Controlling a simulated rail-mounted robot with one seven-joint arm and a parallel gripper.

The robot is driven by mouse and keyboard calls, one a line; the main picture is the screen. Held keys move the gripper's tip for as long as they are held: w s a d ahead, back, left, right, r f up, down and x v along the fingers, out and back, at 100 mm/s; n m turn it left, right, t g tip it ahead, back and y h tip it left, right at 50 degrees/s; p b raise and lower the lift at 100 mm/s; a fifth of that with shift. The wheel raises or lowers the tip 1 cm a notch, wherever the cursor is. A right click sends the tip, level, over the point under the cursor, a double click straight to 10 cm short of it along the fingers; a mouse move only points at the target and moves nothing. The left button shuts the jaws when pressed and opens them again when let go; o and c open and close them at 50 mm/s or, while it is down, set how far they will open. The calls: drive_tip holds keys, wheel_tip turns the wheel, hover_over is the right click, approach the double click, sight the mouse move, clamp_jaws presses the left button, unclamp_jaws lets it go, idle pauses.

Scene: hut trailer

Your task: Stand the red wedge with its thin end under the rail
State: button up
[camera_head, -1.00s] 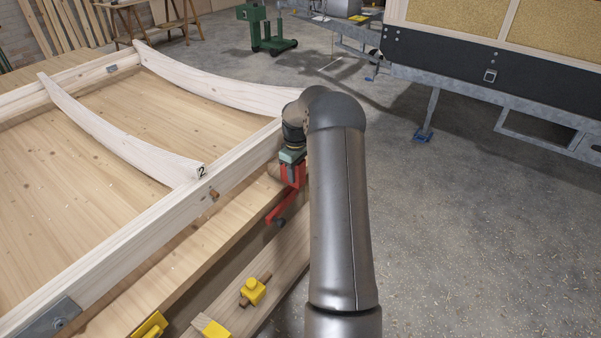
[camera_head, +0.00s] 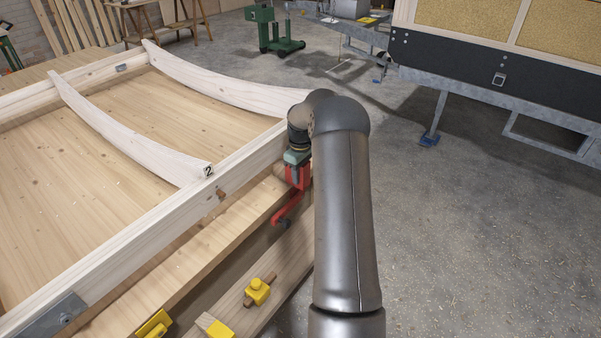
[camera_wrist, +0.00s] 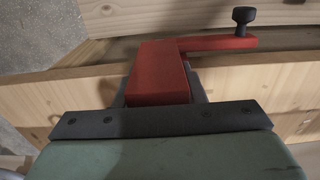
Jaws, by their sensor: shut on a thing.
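My gripper (camera_head: 297,167), green with dark jaws, is shut on the red wedge (camera_head: 298,180), beside the near long side of the timber frame. In the wrist view the wedge (camera_wrist: 158,75) is a red block between the dark fingers (camera_wrist: 160,98), with a red side arm ending in a black knob. In the head view the arm and knob point down and left. The pale timber rail (camera_head: 150,232) runs along the frame's near side, left of my gripper. The wedge's thin end is not clearly visible, and I cannot tell whether it touches anything.
Planks run below the rail, with yellow clamps (camera_head: 257,291) on the nearer one (camera_head: 290,262). A curved rib (camera_head: 130,135) marked 2 meets the rail. A metal bracket (camera_head: 55,315) is at lower left. Open concrete floor (camera_head: 470,240) lies to the right.

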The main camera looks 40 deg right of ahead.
drive_tip(key=shift+f, duration=0.1)
drive_tip(key=o, duration=1.2)
drive_tip(key=shift+c, duration=0.2)
wheel_tip(320, 180, up, 17)
drive_tip(key=shift+r, duration=0.2)
drive_tip(key=shift+a+p, duration=0.1)
drive_tip(key=shift+p, duration=0.2)
